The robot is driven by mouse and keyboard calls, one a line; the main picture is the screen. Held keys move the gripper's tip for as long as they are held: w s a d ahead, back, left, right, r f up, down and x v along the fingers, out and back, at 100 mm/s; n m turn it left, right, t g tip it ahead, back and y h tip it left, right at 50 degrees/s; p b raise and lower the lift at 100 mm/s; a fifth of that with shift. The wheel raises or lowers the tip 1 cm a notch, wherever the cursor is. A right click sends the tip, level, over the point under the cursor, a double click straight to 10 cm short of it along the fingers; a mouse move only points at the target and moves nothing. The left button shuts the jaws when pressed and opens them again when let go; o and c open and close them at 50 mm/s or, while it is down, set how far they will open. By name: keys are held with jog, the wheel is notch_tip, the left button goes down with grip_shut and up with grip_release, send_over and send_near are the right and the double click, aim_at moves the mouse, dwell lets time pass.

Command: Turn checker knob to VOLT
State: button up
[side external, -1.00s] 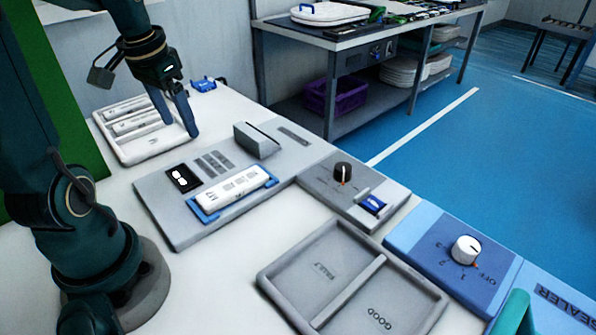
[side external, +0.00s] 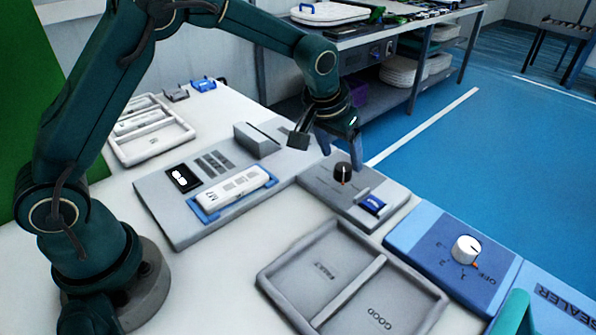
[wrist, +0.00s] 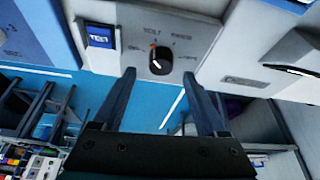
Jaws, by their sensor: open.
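The checker knob (side external: 342,172) is black with an orange mark and stands upright on the grey checker box (side external: 320,184). In the wrist view the knob (wrist: 160,60) has small labels around it, one reading like VOLT just above it. The orange mark shows at the knob's upper left edge, near that label; its exact setting is hard to tell. My gripper (side external: 338,146) is open and empty, just above and behind the knob in the side view. In the wrist view its two fingers (wrist: 160,75) are apart, with the knob between and slightly beyond their tips.
A blue TEST button (wrist: 99,37) is on the checker beside the knob. A white device (side external: 236,188) lies in a blue holder on the grey panel to the left. A FAULT/GOOD tray (side external: 270,273) is in front, and a blue box with a white dial (side external: 466,249) at right.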

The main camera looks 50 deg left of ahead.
aim_at(343, 167)
jog(key=shift+x, duration=1.9)
grip_shut()
jog(key=shift+a, duration=0.1)
jog(key=shift+m+h, duration=0.6)
jog(key=shift+m, duration=1)
grip_release()
